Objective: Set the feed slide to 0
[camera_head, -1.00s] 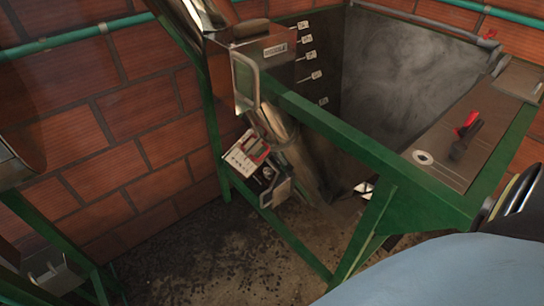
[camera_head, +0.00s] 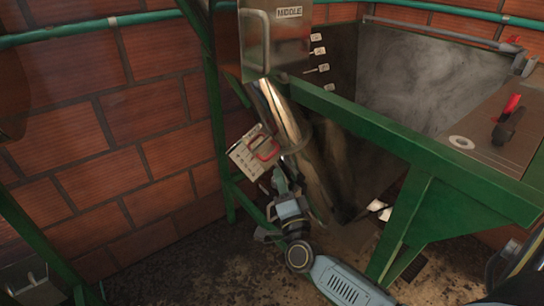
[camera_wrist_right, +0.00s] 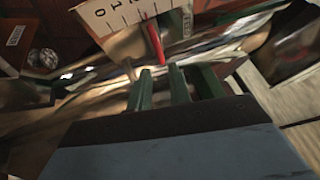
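The feed slide shows as a pale plate with a printed scale (camera_head: 243,158) and a red handle (camera_head: 264,150), low on the slanted metal pipe. In the right wrist view the scale plate (camera_wrist_right: 112,14) is cut off by the top edge, with figures and tick lines. The red handle (camera_wrist_right: 155,42) hangs over it as a narrow bar. My right gripper (camera_head: 280,176) is just below the plate. In its wrist view the two green fingers (camera_wrist_right: 161,76) are apart with nothing between them, and the handle's end lies just beyond the tips. My left gripper is out of view.
A metal box labelled MIDDLE (camera_head: 276,42) stands above the pipe (camera_head: 285,115). A green frame beam (camera_head: 400,142) runs to the right of my right arm. A brick wall (camera_head: 100,140) closes the left. A red-handled lever (camera_head: 508,118) is on the right panel.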

